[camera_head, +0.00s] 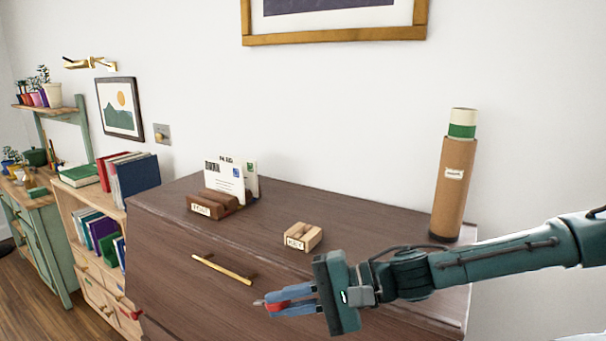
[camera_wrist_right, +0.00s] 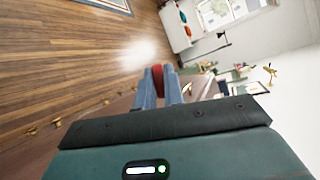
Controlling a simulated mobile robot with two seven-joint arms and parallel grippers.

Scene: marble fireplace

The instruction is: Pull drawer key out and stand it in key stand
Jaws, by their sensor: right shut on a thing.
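My right gripper (camera_head: 288,300) is shut on the drawer key (camera_head: 273,307), whose red part shows between the blue fingers. A small grey tip of the key sticks out to the left, in front of the dresser; whether it touches the drawer front is hard to tell. In the right wrist view the red part (camera_wrist_right: 157,80) also shows between the fingertips. The key stand (camera_head: 303,237), a small light wooden block labelled KEY, sits on the dresser top, above and beyond the gripper. My left gripper is not in view.
A letter holder (camera_head: 213,205) with envelopes stands left of the key stand on the dresser top (camera_head: 345,246). A tall cardboard tube (camera_head: 455,185) stands at the right. A brass drawer handle (camera_head: 222,270) is left of the gripper. The top around the stand is clear.

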